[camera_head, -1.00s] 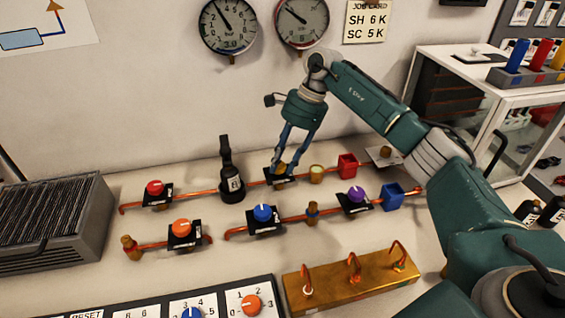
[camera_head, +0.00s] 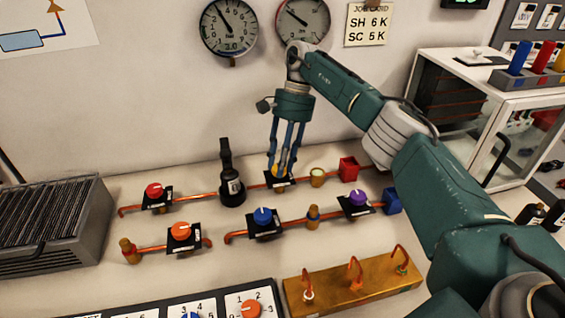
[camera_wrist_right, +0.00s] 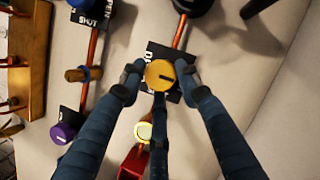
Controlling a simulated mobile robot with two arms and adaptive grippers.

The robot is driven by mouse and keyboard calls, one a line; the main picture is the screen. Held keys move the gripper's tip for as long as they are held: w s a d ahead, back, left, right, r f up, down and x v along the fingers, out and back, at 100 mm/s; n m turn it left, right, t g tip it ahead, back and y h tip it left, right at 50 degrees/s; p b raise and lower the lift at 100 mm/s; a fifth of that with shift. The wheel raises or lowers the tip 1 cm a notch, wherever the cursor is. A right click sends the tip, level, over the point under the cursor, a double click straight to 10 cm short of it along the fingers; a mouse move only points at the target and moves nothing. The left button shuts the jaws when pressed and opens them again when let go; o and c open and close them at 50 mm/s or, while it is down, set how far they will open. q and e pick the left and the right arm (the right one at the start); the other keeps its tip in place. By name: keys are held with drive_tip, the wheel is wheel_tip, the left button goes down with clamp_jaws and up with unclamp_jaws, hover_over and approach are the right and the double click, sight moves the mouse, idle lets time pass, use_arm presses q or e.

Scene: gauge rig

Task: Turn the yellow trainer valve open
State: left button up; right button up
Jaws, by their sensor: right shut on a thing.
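The yellow trainer valve (camera_wrist_right: 159,75) is a round yellow knob with a dark mark, on a black plate (camera_wrist_right: 151,52) on the upper copper pipe. In the head view the yellow knob (camera_head: 279,171) is mostly hidden by my fingers. My right gripper (camera_head: 280,165) points down over it, fingers around the knob. In the right wrist view the right gripper (camera_wrist_right: 160,78) has fingers on both sides of the knob, closed on it. The plate's lettering is partly covered. My left gripper is in no view.
Blue (camera_head: 263,215) and purple (camera_head: 357,198) knobs sit on the nearer pipe. Two gauges (camera_head: 229,27) hang on the wall behind.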

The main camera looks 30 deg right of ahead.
drive_tip(key=shift+w+a+r, duration=0.15)
drive_tip(key=shift+a+r, duration=0.1)
drive_tip(key=shift+a, duration=0.05)
drive_tip(key=o, duration=1.1)
drive_tip(key=shift+a, duration=0.15)
drive_tip(key=shift+d+f, duration=0.15)
drive_tip(key=shift+d, duration=0.1)
wheel_tip(320, 180, up, 10)
